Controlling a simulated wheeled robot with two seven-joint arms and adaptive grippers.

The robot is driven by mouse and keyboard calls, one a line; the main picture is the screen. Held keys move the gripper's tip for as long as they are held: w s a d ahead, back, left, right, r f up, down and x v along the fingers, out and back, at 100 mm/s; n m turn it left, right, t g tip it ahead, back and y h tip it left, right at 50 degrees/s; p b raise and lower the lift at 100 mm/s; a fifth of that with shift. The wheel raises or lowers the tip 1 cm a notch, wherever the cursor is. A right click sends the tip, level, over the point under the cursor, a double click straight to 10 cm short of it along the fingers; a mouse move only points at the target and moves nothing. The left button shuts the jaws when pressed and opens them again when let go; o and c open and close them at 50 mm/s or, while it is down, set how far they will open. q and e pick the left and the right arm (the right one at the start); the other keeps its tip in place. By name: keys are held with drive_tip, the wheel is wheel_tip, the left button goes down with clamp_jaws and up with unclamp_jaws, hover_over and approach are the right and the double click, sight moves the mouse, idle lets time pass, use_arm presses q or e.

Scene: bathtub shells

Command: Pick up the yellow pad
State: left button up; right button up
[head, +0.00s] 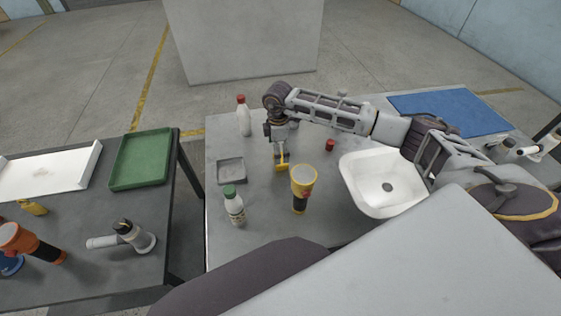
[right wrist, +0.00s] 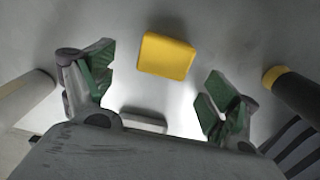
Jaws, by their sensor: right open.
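The yellow pad (head: 284,165) is on the grey table, under my right gripper (head: 281,150). In the right wrist view the yellow pad (right wrist: 166,56) is a small rounded block, fully visible, beyond the fingertips and roughly centred between them. My right gripper (right wrist: 160,85) is open and empty, its green-padded fingers to either side of the gap. In the head view the gripper points down and partly hides the pad. My left gripper is not in view.
A yellow and black torch-like object (head: 301,188) stands close right of the pad. Around it are a grey tray (head: 231,171), a green-capped bottle (head: 234,206), a red-capped bottle (head: 243,119), a small red object (head: 329,145) and a white basin (head: 366,172).

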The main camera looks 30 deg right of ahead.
drive_tip(key=shift+s+d+f, duration=0.15)
drive_tip(key=shift+f, duration=0.5)
drive_tip(key=f, duration=0.1)
drive_tip(key=f+p, duration=0.1)
drive_tip(key=shift+s+d+f, duration=0.1)
drive_tip(key=shift+s+f, duration=0.1)
drive_tip(key=shift+f, duration=0.75)
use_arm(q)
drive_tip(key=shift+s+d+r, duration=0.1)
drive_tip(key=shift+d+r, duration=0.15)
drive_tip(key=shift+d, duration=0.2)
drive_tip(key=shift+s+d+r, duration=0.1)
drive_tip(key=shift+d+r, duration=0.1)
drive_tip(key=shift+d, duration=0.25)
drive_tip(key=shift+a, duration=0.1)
